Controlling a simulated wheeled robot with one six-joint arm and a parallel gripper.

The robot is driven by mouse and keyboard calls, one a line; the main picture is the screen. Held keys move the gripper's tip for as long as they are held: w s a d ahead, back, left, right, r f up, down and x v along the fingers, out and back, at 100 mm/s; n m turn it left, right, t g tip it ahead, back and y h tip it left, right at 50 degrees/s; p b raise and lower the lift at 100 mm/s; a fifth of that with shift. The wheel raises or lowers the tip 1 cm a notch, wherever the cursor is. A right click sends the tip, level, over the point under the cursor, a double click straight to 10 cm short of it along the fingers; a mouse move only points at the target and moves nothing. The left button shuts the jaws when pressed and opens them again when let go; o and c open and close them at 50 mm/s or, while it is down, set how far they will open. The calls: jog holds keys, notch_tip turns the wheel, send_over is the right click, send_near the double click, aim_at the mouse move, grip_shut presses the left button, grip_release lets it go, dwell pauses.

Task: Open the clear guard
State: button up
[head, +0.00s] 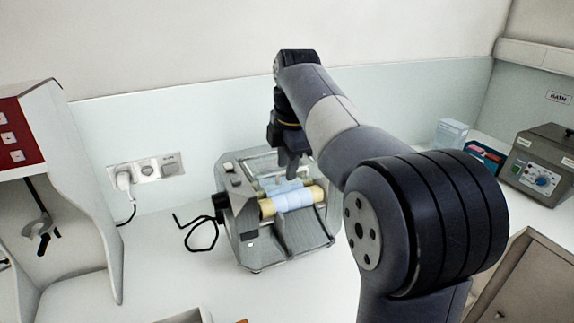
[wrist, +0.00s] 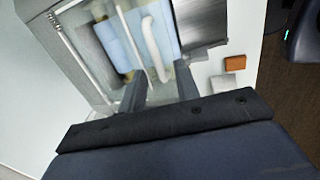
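A grey roller mill (head: 285,238) stands on the white bench. Its blue roller (head: 294,200) has tan ends. What looks like the clear guard (head: 255,165) lies over the back of the rollers, partly hidden by my gripper; I cannot tell its exact angle. In the wrist view, a pale curved bar (wrist: 152,42) crosses in front of the blue rollers (wrist: 122,50). My gripper (head: 289,168) points down over the mill.
A wall socket (head: 147,171) with a plug is behind left, and a black cable (head: 200,235) lies beside the mill. A stand with a red panel (head: 15,135) is at left. A clear tub (head: 452,132) and a grey bath unit (head: 540,165) stand at right.

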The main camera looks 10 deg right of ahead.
jog(key=shift+f, duration=0.3)
grip_shut()
dwell(0.5)
